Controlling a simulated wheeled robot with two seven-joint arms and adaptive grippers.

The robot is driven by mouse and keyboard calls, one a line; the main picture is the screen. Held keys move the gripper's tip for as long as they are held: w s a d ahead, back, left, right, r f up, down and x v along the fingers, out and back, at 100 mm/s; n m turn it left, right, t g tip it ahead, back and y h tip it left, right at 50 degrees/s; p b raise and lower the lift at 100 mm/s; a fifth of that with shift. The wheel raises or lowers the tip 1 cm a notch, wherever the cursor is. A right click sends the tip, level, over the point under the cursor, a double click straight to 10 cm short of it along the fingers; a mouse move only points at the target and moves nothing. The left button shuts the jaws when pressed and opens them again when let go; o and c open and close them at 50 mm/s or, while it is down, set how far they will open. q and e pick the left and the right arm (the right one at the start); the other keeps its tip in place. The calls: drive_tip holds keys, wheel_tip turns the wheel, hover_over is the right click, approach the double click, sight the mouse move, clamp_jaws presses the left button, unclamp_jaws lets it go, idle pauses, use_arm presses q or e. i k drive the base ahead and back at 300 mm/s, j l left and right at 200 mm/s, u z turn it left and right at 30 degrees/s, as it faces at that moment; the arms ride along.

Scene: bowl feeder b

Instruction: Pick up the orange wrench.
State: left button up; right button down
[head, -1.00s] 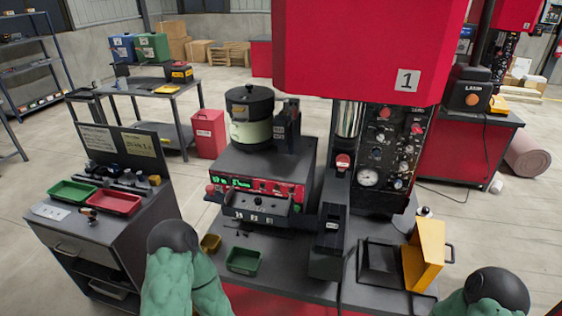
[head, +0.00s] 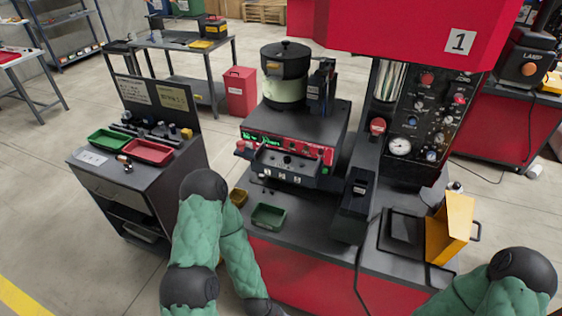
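I cannot make out an orange wrench anywhere in the head view. My two arms, in green sleeves with black joints, come in from the bottom edge. My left arm bends in front of the workbench's left end, and its lower part runs out of the bottom of the picture. My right arm shows only a bent part at the bottom right. Neither gripper is in view, so I cannot see whether they hold anything.
A bowl feeder (head: 285,75) stands on the red bench (head: 300,260), with a green tray (head: 268,216) and yellow bin (head: 450,230). A tool cart (head: 130,185) at left carries a green tray (head: 110,139) and red tray (head: 148,152). Floor is clear at far left.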

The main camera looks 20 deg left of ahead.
sight(128, 170)
drive_tip(key=u, duration=1.9)
drive_tip(key=i+j, duration=0.35)
drive_tip(key=i+j+z, duration=0.1)
drive_tip(key=i+j, duration=0.25)
drive_tip(key=i, duration=0.2)
